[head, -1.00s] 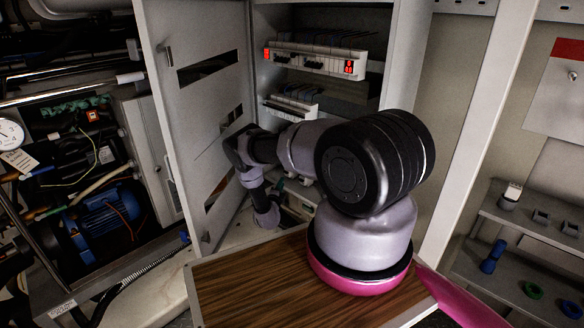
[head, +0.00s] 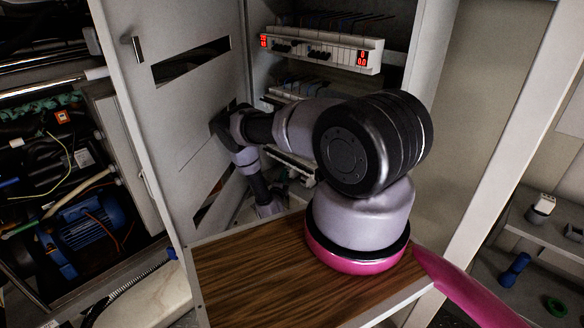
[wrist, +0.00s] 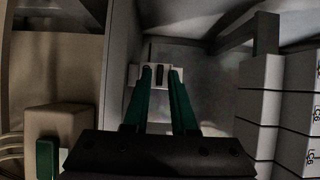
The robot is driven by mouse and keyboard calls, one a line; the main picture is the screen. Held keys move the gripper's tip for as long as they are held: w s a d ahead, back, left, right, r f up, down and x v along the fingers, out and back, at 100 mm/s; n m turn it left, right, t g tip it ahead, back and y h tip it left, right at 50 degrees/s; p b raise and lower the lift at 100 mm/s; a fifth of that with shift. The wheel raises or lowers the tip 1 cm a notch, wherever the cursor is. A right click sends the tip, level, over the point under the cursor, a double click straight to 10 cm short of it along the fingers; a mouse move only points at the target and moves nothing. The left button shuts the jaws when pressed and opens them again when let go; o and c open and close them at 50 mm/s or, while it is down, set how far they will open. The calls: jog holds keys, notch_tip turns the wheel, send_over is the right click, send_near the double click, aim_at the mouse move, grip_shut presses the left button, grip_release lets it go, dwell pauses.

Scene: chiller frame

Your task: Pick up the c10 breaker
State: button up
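In the wrist view my gripper (wrist: 161,76) shows two green fingers that stand apart, with a gap between them. A small white block with dark slots (wrist: 137,74) lies just past the fingertips and is wider than the gap. I cannot read a label on it, so I cannot tell whether it is the c10 breaker. Several white breakers (wrist: 257,105) stand in a stack at the right, with small print that looks like C6. In the head view my arm reaches down into the cabinet and the fingers are hidden.
The open cabinet door (head: 165,110) stands left of my arm. A breaker row with red displays (head: 320,52) is above, with another row (head: 290,95) below. A shelf at right holds a white block (head: 543,204) and a blue part (head: 515,270). A box (wrist: 62,130) is left of my fingers.

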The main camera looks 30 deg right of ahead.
jog(key=shift+c, duration=0.3)
grip_shut()
dwell(1.1)
